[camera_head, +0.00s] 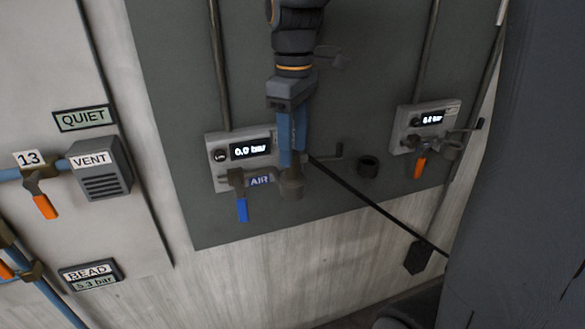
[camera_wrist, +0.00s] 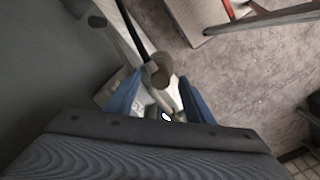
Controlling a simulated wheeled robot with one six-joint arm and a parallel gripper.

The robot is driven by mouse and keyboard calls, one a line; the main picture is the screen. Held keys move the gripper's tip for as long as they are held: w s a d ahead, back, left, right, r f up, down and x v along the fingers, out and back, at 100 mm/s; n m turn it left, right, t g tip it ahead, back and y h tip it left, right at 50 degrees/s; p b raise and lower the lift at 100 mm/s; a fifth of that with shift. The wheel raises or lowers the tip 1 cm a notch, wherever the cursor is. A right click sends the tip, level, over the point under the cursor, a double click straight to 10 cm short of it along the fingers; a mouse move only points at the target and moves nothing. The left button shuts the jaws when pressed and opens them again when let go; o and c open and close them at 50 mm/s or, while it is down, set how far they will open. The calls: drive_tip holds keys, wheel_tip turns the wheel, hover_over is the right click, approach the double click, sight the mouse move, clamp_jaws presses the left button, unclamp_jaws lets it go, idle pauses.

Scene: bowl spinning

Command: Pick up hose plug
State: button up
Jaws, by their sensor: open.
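My gripper (camera_head: 293,162) points down in front of the AIR panel, its two blue fingers apart. A brass-brown fitting (camera_head: 291,188) shows just below the fingertips at the panel's lower edge. In the wrist view, a tan, round-ended piece (camera_wrist: 160,70) lies between the blue fingertips, with a dark hose (camera_wrist: 132,32) running up and away beside it. I cannot tell whether this piece is the hose plug or the panel fitting, or whether the fingers touch it. In the head view the black hose (camera_head: 365,198) slopes down right from beside my fingers.
The AIR panel (camera_head: 218,173) reads 0.0 bar, with a blue valve handle (camera_head: 242,209) left of my fingers. A second gauge panel (camera_head: 430,112) with an orange handle (camera_head: 420,168) stands right. A black ring (camera_head: 368,166) is between them. A dark column (camera_head: 525,170) blocks the far right.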

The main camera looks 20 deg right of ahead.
drive_tip(key=shift+a+f+p, duration=0.1)
drive_tip(key=shift+f+p, duration=0.3)
drive_tip(key=shift+f, duration=1.45)
clamp_jaws()
drive_tip(key=shift+r, duration=0.15)
wheel_tip(320, 180, up, 10)
drive_tip(key=shift+f+b, duration=0.15)
drive_tip(key=shift+b, duration=0.75)
drive_tip(key=shift+r+p, duration=2.15)
drive_tip(key=shift+r, duration=0.15)
